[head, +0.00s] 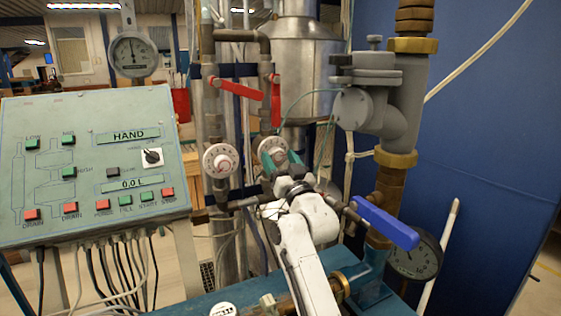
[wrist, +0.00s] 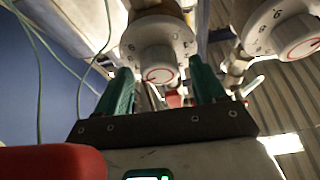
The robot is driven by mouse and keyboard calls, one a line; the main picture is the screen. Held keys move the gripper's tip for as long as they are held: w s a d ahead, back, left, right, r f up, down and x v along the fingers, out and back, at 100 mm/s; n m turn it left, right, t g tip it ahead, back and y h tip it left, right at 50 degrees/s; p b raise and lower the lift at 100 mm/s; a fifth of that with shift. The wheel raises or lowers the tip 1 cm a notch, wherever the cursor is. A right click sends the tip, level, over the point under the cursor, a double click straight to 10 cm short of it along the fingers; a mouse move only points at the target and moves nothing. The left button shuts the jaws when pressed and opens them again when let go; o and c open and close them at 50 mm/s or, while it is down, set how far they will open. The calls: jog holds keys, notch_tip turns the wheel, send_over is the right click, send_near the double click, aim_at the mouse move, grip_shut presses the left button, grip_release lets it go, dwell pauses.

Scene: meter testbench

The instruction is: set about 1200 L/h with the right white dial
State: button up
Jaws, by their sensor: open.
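The right white dial (head: 270,148) is on the right-hand pipe, partly hidden behind my gripper (head: 281,161). In the wrist view this dial (wrist: 158,45) is just ahead of my gripper (wrist: 161,72), with its round knob in line with the gap between the two green fingers. The fingers are apart, with nothing held between them. I cannot tell how far the fingertips are from the knob. The dial's numbers are too small or hidden to read the setting.
The left white dial (head: 220,160) is close beside it and also shows in the wrist view (wrist: 285,28). Red lever handles (head: 236,88) are above. A blue lever (head: 385,221) sticks out at right. A control panel (head: 88,165) reading HAND and 0.0 L stands at left.

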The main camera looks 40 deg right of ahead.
jog(key=shift+s, duration=0.1)
jog(key=shift+s+a+f, duration=0.15)
jog(key=shift+s+f, duration=0.1)
jog(key=shift+f, duration=0.05)
jog(key=b+v, duration=0.2)
jog(key=v, duration=0.8)
jog(key=shift+r+b, duration=0.15)
jog(key=shift+b, duration=0.25)
